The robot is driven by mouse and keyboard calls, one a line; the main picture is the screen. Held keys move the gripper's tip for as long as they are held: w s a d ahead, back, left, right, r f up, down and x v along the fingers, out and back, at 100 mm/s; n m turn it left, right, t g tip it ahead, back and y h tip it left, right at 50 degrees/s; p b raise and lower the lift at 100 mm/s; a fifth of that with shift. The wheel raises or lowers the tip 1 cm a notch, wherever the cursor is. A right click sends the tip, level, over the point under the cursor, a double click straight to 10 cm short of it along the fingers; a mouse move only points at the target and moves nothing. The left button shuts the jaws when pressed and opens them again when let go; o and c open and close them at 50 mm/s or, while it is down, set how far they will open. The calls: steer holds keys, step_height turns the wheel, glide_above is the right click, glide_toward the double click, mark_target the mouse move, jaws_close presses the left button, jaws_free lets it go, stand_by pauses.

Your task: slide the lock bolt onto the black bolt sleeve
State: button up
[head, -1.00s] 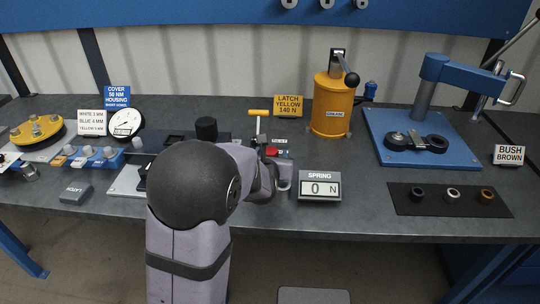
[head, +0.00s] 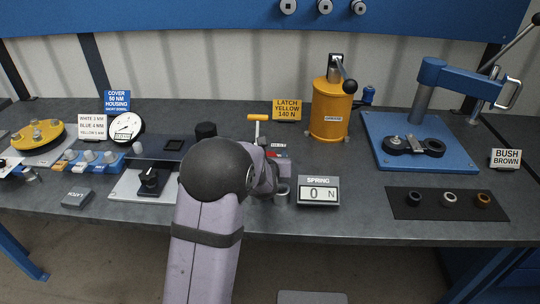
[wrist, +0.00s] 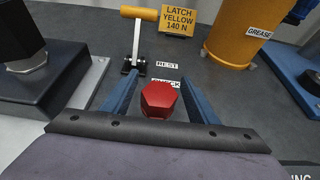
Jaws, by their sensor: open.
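My gripper (wrist: 157,80) is open. Its two blue fingers stand on either side of a red hexagonal head (wrist: 160,99), with visible gaps on both sides. A black hexagonal piece (wrist: 16,38) stands on a pale stem on a dark block at the left of the wrist view; it also shows in the head view (head: 206,130). A black knob-like fitting (head: 150,178) stands on a light plate left of my arm. I cannot tell for sure which of these is the lock bolt or the black bolt sleeve. My arm hides most of the gripper in the head view.
An orange-handled lever (wrist: 138,35) stands behind the gripper, near the REST label (wrist: 167,65). A yellow grease canister (head: 331,110) and a SPRING readout (head: 318,191) showing 0 N are to the right. A dark mat (head: 447,213) holds three rings.

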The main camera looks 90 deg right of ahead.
steer(key=shift+d+f, duration=0.25)
steer(key=shift+d, duration=0.25)
steer(key=c, duration=1.3)
steer(key=shift+o, duration=0.2)
steer(key=shift+r, duration=0.1)
steer(key=shift+r, duration=0.1)
steer(key=shift+r+p, duration=1.25)
steer(key=shift+r, duration=1.45)
steer(key=shift+r, duration=0.1)
steer(key=shift+r+p, duration=0.55)
steer(key=shift+r, duration=1.35)
